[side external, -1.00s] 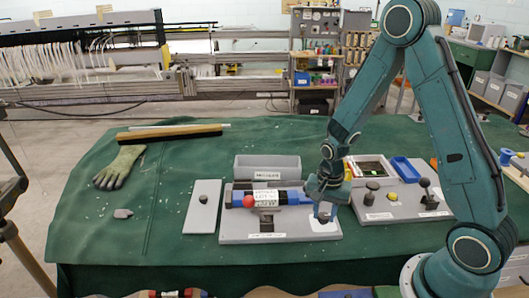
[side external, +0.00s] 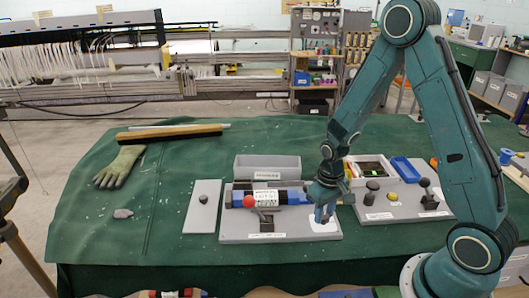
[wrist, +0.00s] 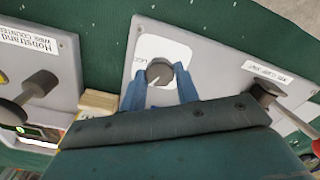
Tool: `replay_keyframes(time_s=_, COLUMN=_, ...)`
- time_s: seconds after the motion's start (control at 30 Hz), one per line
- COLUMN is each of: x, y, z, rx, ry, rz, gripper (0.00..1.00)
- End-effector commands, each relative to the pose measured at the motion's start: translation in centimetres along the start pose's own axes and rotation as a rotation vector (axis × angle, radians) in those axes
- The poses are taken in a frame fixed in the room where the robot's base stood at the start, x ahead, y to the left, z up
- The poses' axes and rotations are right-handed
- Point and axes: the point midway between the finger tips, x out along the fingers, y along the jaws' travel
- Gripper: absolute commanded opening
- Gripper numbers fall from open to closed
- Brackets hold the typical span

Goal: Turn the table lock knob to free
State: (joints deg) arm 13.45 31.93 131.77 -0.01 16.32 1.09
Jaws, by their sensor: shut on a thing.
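The lock knob (wrist: 159,72) is a round dark grey knob with a light mark on its face. It stands on a white label patch of a grey plate (wrist: 207,55) in the wrist view. My gripper (wrist: 160,90) has its two blue fingers on either side of the knob, shut on it. In the side external view my gripper (side external: 322,212) is low over the right end of the grey plate (side external: 285,236), and it hides the knob there. The label's wording is only partly readable, and I cannot tell the knob's exact angle.
A blue-ended roller with a red ball (side external: 249,201) lies on the plate's left. A grey bin (side external: 267,168) stands behind. On the right, another plate (side external: 380,210) carries several knobs. A glove (side external: 119,167) and brush (side external: 170,134) lie on the green cloth, which has clear room at left.

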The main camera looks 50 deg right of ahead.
Motion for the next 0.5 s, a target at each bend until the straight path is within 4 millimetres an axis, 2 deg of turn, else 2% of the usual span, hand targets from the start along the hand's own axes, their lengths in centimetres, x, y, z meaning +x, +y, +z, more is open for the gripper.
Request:
replay_keyframes(time_s=0.3, x=-0.1, y=-0.01, z=-0.06, rx=-0.276, ry=0.002, rz=0.0, gripper=0.08)
replay_keyframes(time_s=0.5, x=-0.11, y=-0.01, z=-0.07, rx=-0.394, ry=0.002, rz=0.0, gripper=0.08)
